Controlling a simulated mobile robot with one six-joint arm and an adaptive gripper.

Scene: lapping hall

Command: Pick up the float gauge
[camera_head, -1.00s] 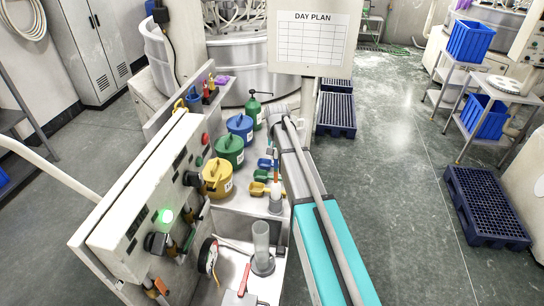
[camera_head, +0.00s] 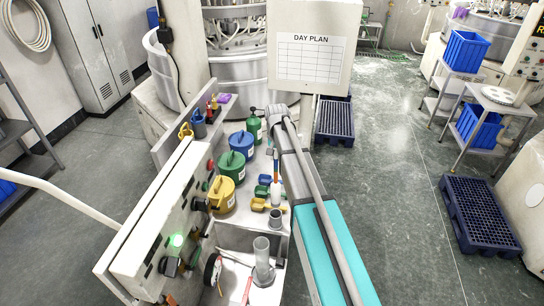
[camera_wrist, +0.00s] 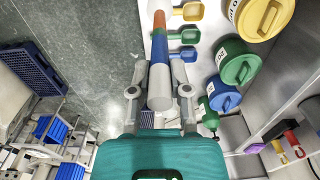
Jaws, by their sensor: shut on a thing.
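The float gauge, a slim rod banded in white, blue, green and orange, stands upright in the wrist view (camera_wrist: 159,49). My gripper (camera_wrist: 159,80) is shut on it near its pale upper end, one finger on each side. In the head view the gauge (camera_head: 276,171) shows below the end of my arm, above a small grey cup (camera_head: 276,219) on the bench. I cannot tell whether its lower end is still inside the cup. My fingers are mostly hidden there by my arm.
Yellow (camera_head: 222,196), green (camera_head: 232,168) and blue (camera_head: 242,144) lidded cans stand left of the gauge. Small coloured scoops (camera_head: 259,204) lie close beside it. A clear tube (camera_head: 261,258) stands in front. A control panel (camera_head: 165,225) borders the bench's left side.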

